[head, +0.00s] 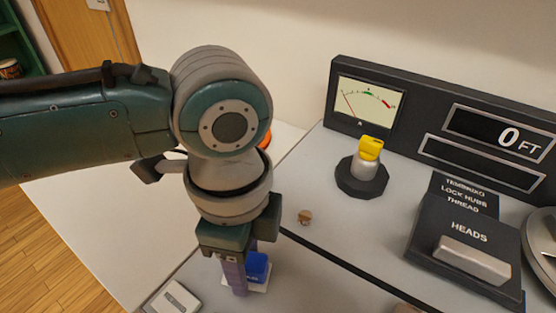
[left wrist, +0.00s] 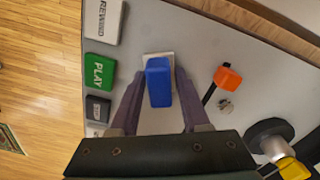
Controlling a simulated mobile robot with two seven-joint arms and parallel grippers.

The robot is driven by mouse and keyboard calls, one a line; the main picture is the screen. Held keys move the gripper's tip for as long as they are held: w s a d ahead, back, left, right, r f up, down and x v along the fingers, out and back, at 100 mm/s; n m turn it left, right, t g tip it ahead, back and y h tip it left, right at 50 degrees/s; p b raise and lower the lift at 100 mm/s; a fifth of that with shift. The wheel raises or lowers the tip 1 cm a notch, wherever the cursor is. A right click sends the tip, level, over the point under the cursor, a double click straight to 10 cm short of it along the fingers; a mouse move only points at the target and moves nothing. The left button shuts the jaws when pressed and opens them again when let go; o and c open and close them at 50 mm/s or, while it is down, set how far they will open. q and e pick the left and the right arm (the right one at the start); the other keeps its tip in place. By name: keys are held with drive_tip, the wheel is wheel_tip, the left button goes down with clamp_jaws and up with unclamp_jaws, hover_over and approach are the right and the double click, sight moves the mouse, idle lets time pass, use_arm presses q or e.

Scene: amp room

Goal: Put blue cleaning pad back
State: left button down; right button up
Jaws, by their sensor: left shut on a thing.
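The blue cleaning pad (head: 258,264) is a small blue block at the bottom of the head view, partly hidden by a finger. It also shows in the middle of the left wrist view (left wrist: 158,82). My left gripper (head: 238,278) points down, with its purple fingers on either side of the pad, shut on it. A pale plate (head: 262,285) shows just under or behind the pad; I cannot tell whether they touch. My right gripper is not in view.
Buttons marked REWIND (left wrist: 104,20) and PLAY (left wrist: 100,71) line the panel's left side in the left wrist view. An orange-topped lever (left wrist: 228,77) stands right of the pad. A yellow-topped knob (head: 369,150) and HEADS block (head: 466,240) stand further right.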

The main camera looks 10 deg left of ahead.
use_arm(q)
drive_tip(key=shift+f, duration=0.1)
drive_tip(key=shift+c, duration=1.9)
unclamp_jaws()
wheel_tip(320, 180, up, 12)
drive_tip(key=p, duration=0.3)
drive_tip(key=s+d+f+n+t+h, duration=0.1)
drive_tip(key=s+d+f+n+h, duration=0.1)
drive_tip(key=s+d+n+h, duration=0.25)
drive_tip(key=s+a+n+t+y, duration=0.1)
drive_tip(key=s+a+n+y, duration=0.1)
drive_tip(key=s+a+n, duration=0.2)
drive_tip(key=s+a+f+n+t+y, duration=0.1)
drive_tip(key=s+a+n+y, duration=0.1)
drive_tip(key=a+n, duration=0.5)
drive_tip(key=s+a, duration=0.1)
drive_tip(key=a, duration=0.1)
drive_tip(key=shift+s+a+f+t, duration=0.15)
drive_tip(key=shift+s+a+t, duration=0.2)
drive_tip(key=shift+a+t, duration=0.05)
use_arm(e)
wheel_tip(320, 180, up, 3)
